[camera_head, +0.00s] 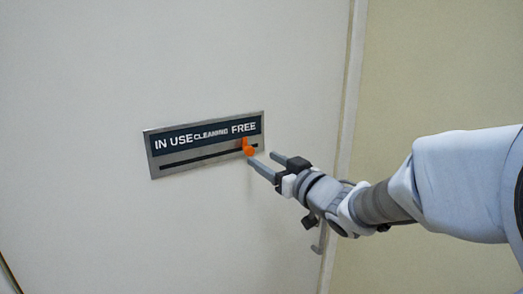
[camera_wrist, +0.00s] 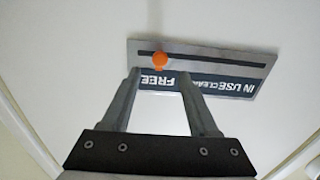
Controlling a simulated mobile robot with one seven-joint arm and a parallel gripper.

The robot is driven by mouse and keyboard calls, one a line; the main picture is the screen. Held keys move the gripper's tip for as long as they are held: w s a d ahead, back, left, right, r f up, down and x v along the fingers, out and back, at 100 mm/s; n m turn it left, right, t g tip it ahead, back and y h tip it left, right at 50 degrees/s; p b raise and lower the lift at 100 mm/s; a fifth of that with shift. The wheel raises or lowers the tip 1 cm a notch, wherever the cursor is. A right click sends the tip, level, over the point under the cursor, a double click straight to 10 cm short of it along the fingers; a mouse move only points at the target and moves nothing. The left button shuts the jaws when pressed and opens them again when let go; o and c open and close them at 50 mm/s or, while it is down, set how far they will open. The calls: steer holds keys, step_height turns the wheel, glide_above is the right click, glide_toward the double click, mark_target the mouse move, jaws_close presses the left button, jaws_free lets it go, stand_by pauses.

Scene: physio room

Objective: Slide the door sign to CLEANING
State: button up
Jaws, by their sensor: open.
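The door sign (camera_head: 160,172) is a metal plate with a dark strip reading IN USE, CLEANING and FREE, and a slot runs below the words. An orange knob (camera_head: 248,147) sits in the slot at its right end, under FREE. In the wrist view the sign (camera_wrist: 262,62) is upside down, with the orange knob (camera_wrist: 159,61) near its left end. My gripper (camera_head: 264,166) is open, just below and to the right of the knob in the head view. In the wrist view the knob shows beyond and between the spread fingertips (camera_wrist: 158,72). Contact cannot be told.
The sign is mounted on a plain pale door (camera_head: 80,80). A door frame edge (camera_head: 349,85) runs to the right of it, with a beige wall (camera_head: 440,70) beyond. The door surface left of the sign is clear.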

mark_target(251, 151)
steer(key=shift+p+x, duration=0.5)
steer(key=shift+x, duration=2.65)
jaws_close()
